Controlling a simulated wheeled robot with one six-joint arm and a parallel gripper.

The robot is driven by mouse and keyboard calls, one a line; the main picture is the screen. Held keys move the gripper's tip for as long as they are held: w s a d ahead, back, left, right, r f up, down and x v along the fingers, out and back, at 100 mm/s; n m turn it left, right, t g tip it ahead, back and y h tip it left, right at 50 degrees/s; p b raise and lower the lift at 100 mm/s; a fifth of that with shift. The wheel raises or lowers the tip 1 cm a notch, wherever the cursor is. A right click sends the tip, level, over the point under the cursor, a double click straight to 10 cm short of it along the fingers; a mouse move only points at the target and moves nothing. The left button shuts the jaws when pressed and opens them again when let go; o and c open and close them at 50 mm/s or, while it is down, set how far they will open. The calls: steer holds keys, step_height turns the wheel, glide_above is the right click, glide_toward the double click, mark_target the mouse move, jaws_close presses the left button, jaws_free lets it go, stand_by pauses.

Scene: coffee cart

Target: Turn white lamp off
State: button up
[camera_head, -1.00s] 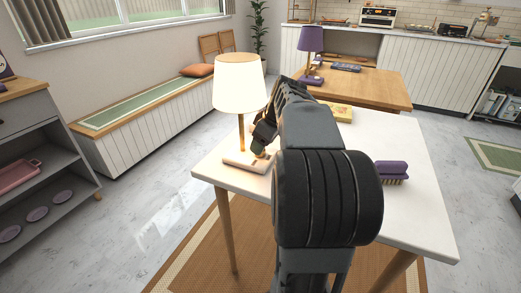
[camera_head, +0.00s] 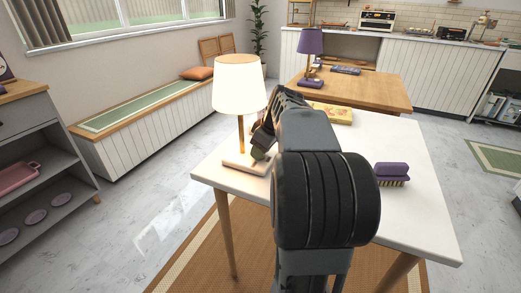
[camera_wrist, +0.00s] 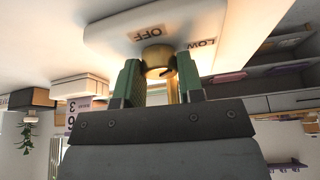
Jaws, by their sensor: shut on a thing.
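The white lamp (camera_head: 239,85) stands at the left back of the white table, with a pale shade that looks lit, a brass stem and a flat white base (camera_head: 240,163). In the wrist view the base (camera_wrist: 115,28) appears upside down, with "OFF" and "LOW" labels beside a brass knob (camera_wrist: 157,54). My gripper (camera_wrist: 160,70) has its two green-padded fingers on either side of this knob and is shut on it. In the head view my gripper (camera_head: 262,143) is at the base's right side, and my arm hides part of it. The knob's pointing direction is unclear.
A purple brush (camera_head: 391,173) lies at the right of the white table (camera_head: 410,225), and a yellow item (camera_head: 338,114) lies at its back. A wooden table (camera_head: 375,92) with a purple lamp (camera_head: 311,45) stands behind. Grey shelves (camera_head: 45,140) stand left.

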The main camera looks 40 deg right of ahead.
steer(key=shift+c, duration=1)
steer(key=shift+r+n+g+y+p, duration=0.15)
steer(key=shift+n+g+y+p, duration=0.2)
steer(key=shift+n+p, duration=0.6)
steer(key=shift+n+y, duration=0.45)
steer(key=shift+n, duration=0.8)
steer(key=o, duration=0.9)
steer(key=shift+s+d+r+p, duration=0.1)
steer(key=shift+d+r+p, duration=0.05)
steer(key=shift+r+p, duration=0.2)
steer(key=p+v, duration=0.1)
steer(key=v, duration=0.1)
steer(key=shift+s+d+r, duration=0.2)
steer(key=shift+d+r, duration=0.05)
steer(key=s+d, duration=0.2)
steer(key=s+d+p, duration=0.1)
steer(key=s+d, duration=0.5)
steer(key=shift+s+f+p, duration=0.15)
steer(key=shift+f+p, duration=0.1)
steer(key=shift+p, duration=0.1)
